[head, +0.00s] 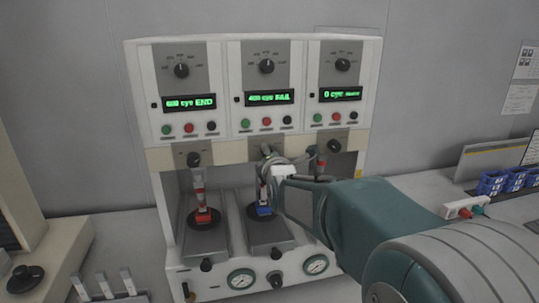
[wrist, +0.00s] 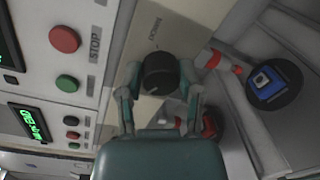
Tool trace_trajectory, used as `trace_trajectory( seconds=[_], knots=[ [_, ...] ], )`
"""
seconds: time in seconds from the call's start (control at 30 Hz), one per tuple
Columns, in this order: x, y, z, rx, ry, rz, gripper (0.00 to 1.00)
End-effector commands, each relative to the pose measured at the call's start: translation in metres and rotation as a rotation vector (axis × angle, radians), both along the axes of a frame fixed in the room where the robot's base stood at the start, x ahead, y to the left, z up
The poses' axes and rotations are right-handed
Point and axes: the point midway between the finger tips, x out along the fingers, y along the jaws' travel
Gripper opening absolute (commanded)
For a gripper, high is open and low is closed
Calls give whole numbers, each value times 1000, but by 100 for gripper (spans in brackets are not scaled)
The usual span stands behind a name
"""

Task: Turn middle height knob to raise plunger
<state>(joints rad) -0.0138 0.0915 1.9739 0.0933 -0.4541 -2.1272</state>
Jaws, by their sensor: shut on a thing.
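The middle height knob (wrist: 159,74) is a round black knob on the beige strip of the middle station. My gripper (wrist: 160,90) is shut on it, one finger on each side, in the wrist view. In the head view my gripper (head: 270,160) reaches the middle station from the right and hides most of the knob. The middle plunger (wrist: 222,62), pale with a red band, points at a blue switch (wrist: 263,80) on a black disc; a gap between them shows in the wrist view. In the head view the blue switch (head: 264,209) stands partly beside my arm.
The left station has its own knob (head: 193,159) and a red switch (head: 204,216). The right knob (head: 334,146) is close above my arm. Displays and buttons are above, gauges (head: 241,279) below. Blue bins (head: 492,182) stand on the right.

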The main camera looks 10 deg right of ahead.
Motion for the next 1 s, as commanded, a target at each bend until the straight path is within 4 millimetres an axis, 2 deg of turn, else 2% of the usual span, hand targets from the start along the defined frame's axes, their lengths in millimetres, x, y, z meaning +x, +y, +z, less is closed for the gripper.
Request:
trace_trajectory(
  seconds=[0.03,0.13,0.17,0.2,0.23,0.67,0.77,1.0],
  knots=[
    [0,2,-7,-1,17,4,0],
    [0,2,-7,-1,18,3,0],
    [0,2,-7,-1,18,3,56],
    [0,2,-7,-1,18,3,74],
    [0,2,-7,0,16,3,82],
    [-2,0,-2,0,6,0,82],
    [-12,1,-1,0,5,1,82],
    [-53,3,0,0,5,1,82]
  ],
)
